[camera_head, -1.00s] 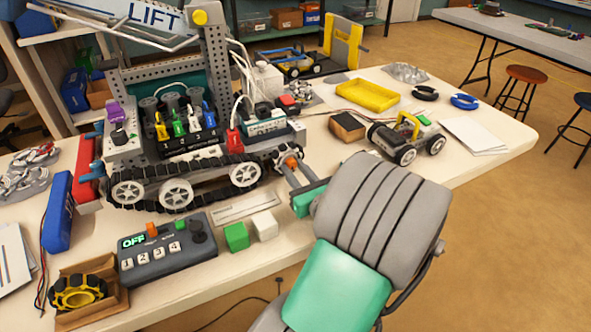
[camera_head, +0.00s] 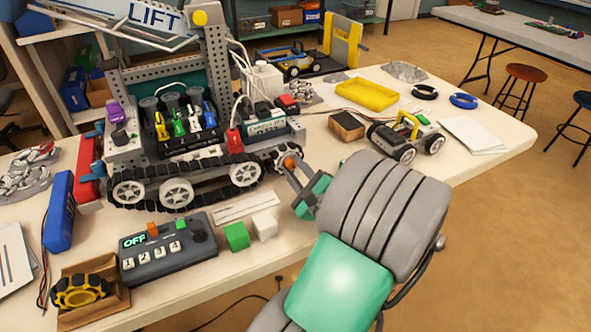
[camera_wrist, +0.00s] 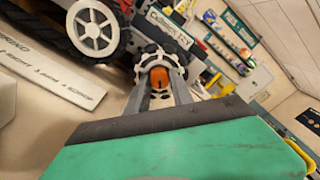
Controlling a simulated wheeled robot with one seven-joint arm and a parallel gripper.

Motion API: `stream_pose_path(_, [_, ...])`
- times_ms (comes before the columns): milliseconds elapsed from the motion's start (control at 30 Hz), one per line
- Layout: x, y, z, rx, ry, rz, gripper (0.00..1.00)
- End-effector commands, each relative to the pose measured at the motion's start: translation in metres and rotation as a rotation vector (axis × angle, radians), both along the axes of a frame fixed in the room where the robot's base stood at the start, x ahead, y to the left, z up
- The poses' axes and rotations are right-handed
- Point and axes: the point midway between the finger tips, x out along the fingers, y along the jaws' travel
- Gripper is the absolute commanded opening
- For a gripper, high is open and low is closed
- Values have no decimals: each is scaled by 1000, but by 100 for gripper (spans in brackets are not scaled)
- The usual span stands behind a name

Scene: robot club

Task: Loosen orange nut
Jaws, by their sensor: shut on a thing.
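The orange nut (camera_head: 289,163) sits at the right front end of the tracked robot (camera_head: 185,150), by the end of its black track. In the wrist view the orange nut (camera_wrist: 159,79) shows between my two finger ends, in front of a black and white wheel (camera_wrist: 153,58). My gripper (camera_head: 292,166) reaches in from the right and is shut on the nut, one finger on each side of it. The wrist view shows my gripper (camera_wrist: 159,85) rolled against the table. The nut's thread and far side are hidden.
A control box (camera_head: 168,250) reading OFF stands at the front, with a green cube (camera_head: 236,236) and a white cube (camera_head: 265,225) to its right. A pale labelled strip (camera_head: 243,207) lies below the track. A small wheeled car (camera_head: 405,140) stands to the right.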

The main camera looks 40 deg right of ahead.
Motion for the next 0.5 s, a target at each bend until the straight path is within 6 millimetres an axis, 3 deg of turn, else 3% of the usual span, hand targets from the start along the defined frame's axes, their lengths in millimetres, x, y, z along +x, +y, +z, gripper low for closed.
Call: stream_pose_path(500, [0, 0, -1, -470, 137, 0, 0])
